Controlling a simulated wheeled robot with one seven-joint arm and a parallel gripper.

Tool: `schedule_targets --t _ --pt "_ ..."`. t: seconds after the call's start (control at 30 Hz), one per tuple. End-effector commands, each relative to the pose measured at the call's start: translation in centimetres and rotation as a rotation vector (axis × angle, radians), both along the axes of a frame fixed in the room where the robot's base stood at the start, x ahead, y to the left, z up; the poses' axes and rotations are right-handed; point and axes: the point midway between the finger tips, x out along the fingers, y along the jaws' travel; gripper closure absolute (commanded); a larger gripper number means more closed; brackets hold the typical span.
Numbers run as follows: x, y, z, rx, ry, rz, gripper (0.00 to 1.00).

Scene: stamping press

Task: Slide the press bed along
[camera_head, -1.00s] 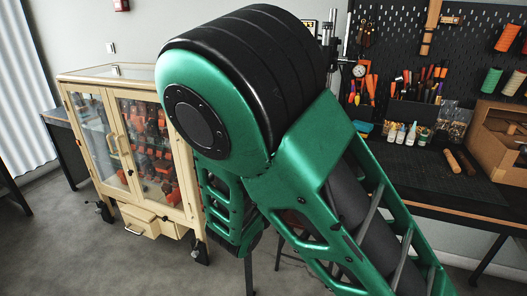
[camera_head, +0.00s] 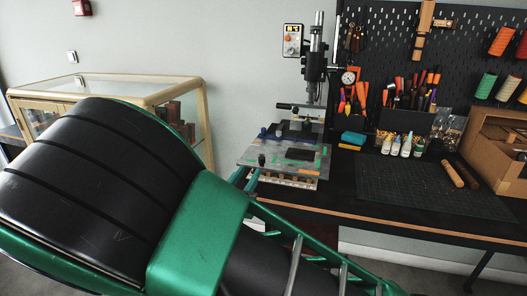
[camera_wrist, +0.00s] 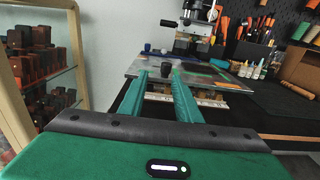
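The stamping press (camera_head: 314,70) stands on the dark workbench, with an upright column and a dial gauge. Its bed (camera_head: 254,153) is a flat grey plate at the press's foot, with a short black knob (camera_head: 262,160) near its front left. In the wrist view, the bed (camera_wrist: 212,84) lies ahead and the knob (camera_wrist: 166,68) shows between the fingertips, at or just beyond them. My gripper (camera_wrist: 161,80) is open, with a clear gap between its two green fingers. In the head view, my gripper (camera_head: 248,180) is at the bed's front left, partly hidden by my arm.
A glass cabinet (camera_head: 150,92) stands to the left of the bench. A pegboard (camera_head: 465,60) covers the wall behind.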

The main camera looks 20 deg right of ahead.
Motion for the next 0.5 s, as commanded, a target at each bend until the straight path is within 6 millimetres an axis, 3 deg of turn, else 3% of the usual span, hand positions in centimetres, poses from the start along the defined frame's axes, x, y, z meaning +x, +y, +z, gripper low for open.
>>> schedule_targets --t 0.1,0.5 --pt "1.2 -2.1 0.0 -0.001 -0.002 -0.019 0.70" --pt "5.3 -5.9 0.0 0.000 -0.001 -0.028 0.70"
